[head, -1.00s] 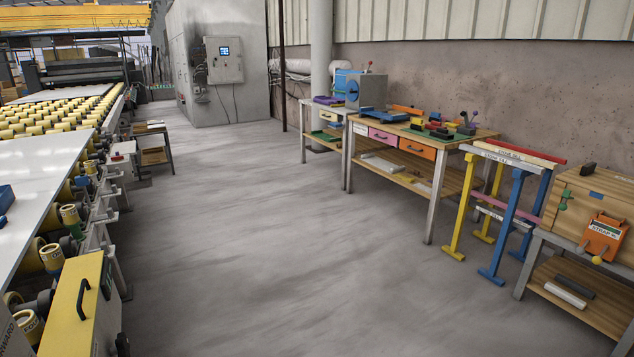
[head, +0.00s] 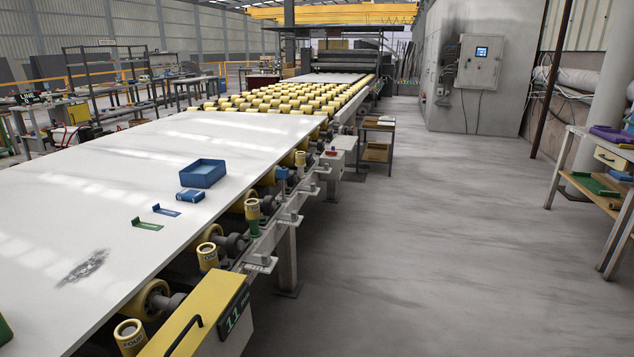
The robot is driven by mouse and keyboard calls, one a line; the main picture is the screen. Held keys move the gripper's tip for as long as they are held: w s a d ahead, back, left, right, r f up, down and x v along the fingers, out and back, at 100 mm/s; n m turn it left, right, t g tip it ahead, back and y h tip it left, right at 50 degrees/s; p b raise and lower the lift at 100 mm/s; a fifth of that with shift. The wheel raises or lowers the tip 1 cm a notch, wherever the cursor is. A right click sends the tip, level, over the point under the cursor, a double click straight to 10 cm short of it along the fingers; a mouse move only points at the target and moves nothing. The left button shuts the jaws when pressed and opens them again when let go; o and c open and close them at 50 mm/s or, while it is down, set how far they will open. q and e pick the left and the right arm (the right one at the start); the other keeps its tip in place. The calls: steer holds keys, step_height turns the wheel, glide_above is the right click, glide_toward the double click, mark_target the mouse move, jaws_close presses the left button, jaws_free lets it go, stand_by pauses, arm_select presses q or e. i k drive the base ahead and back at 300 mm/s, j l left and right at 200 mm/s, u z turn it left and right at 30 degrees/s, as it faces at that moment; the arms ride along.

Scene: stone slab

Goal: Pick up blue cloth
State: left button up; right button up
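A small, flat blue item (head: 190,196) lies on the white stone slab (head: 130,170), just in front of an open blue tray (head: 203,172). It looks like a folded cloth, but it is too small to be sure. The slab rests on the roller conveyor on the left side of the head view. Neither of my grippers is in view.
A small blue scraper-like piece (head: 166,211) and a green one (head: 147,224) lie near the tray, with a dark smudge (head: 82,267) closer. A yellow box (head: 195,325) and rollers line the slab's right edge. Open floor (head: 400,220) lies to the right.

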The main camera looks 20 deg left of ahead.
mark_target(188, 195)
steer(key=i+u, duration=0.3)
steer(key=i, duration=0.15)
steer(key=i+l+u, duration=0.1)
steer(key=i+u, duration=0.2)
steer(key=i, duration=0.2)
steer(key=i+l+u, duration=0.3)
steer(key=i, duration=0.15)
steer(key=i+u, duration=0.25)
steer(key=u, duration=0.2)
steer(key=i+l+u, duration=0.25)
steer(key=u, duration=0.15)
steer(key=i+l+u, duration=0.2)
steer(key=u, duration=0.25)
steer(key=i+l+u, duration=0.15)
steer(key=l+u, duration=0.15)
steer(key=u, duration=0.15)
